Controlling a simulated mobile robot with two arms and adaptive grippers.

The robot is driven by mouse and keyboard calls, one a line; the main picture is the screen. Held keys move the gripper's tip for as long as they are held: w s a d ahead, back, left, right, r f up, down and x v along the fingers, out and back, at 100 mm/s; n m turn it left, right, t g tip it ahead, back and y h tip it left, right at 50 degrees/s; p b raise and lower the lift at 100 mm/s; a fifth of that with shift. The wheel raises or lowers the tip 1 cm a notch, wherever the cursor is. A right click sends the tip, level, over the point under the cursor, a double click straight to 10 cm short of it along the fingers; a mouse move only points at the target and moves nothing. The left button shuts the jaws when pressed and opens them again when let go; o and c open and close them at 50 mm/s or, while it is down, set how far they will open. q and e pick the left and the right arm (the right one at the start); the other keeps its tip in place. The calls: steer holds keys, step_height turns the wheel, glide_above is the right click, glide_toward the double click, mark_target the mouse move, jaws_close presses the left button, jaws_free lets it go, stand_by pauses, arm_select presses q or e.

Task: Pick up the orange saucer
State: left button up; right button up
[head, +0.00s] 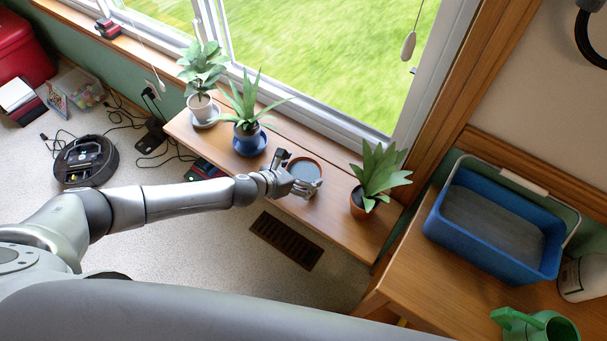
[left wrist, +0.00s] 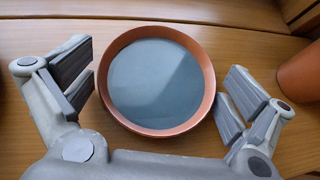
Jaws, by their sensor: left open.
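The orange saucer (head: 317,163) sits on the wooden bench between the blue pot and the orange pot. It has an orange rim and a grey-blue inside. In the left wrist view the saucer (left wrist: 104,75) lies flat between the spread fingers of my left gripper (left wrist: 156,90). The fingers are on either side of it, the right one very close to its rim; I cannot tell whether it touches. My left gripper (head: 293,174) is open and empty at the saucer's near left edge in the head view. My right gripper is not in view.
A plant in an orange pot (head: 358,205) stands right of the saucer. A plant in a blue pot (head: 246,138) on a blue saucer and one in a white pot (head: 200,106) stand left. The wooden bench (head: 328,228) runs under the window. A blue bin (head: 450,224) is at right.

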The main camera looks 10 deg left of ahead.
arm_select(q)
steer(key=shift+c, duration=0.3)
steer(key=c, duration=0.7)
steer(key=shift+c, duration=0.2)
